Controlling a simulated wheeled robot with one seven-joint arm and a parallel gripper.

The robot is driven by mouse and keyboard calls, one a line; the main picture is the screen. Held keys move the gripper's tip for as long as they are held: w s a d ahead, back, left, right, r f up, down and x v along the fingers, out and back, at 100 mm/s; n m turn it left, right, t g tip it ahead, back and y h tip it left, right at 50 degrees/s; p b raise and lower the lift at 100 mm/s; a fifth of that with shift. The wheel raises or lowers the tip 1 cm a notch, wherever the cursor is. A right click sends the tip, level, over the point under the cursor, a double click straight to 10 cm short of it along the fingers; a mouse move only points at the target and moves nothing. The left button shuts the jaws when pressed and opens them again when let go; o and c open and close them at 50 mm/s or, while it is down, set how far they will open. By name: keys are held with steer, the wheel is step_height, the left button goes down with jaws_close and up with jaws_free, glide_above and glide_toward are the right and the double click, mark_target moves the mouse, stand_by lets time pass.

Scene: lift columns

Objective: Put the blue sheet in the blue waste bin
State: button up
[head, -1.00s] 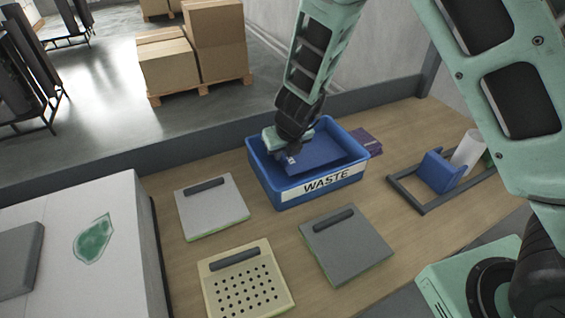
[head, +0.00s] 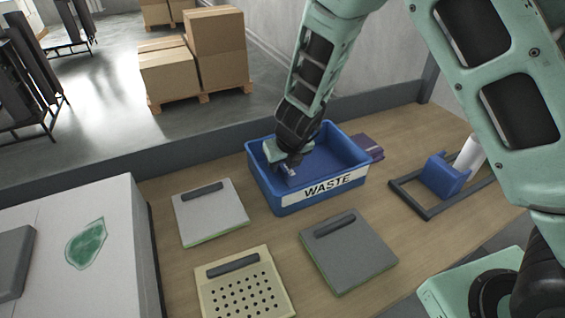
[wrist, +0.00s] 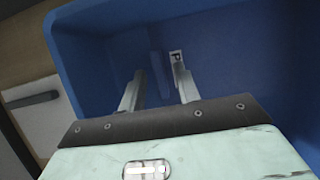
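The blue waste bin (head: 325,192) stands on the table with a white WASTE label on its front. My gripper (head: 289,170) reaches down inside it, towards its left side. In the wrist view my gripper (wrist: 157,85) has its two fingers apart, with nothing clasped between them. The blue sheet (wrist: 160,74) appears low in the bin past the fingertips; its blue handle and a small white label with a P show there. Its edges blend with the blue bin, so I cannot tell exactly how flat it lies.
A light grey panel (head: 212,217), a perforated cream panel (head: 240,285) and a dark grey panel (head: 350,255) lie around the bin's front. A purple box (head: 370,147) sits behind it. A dark frame with a blue block (head: 443,176) and white roll (head: 470,153) is at right.

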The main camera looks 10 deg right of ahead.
steer(key=a+p+v, duration=0.1)
steer(key=p+v, duration=0.5)
steer(key=v, duration=0.6)
steer(key=s+a+r+n+g+y, duration=0.2)
steer(key=s+a+r+n, duration=0.15)
steer(key=s+n, duration=0.6)
steer(key=s+a+r+n+g+y, duration=0.1)
steer(key=s+a+r+n, duration=0.35)
steer(key=n, duration=0.75)
steer(key=s+d+r+n+h, duration=0.1)
steer(key=s+d+n, duration=0.3)
steer(key=n, duration=0.6)
steer(key=s+d+r+n+g+h, duration=0.1)
steer(key=s+d+r+n+h, duration=0.1)
steer(key=s+n, duration=0.7)
steer(key=shift+d+r+n, duration=0.55)
steer(key=shift+d, duration=0.4)
steer(key=shift+d, duration=0.1)
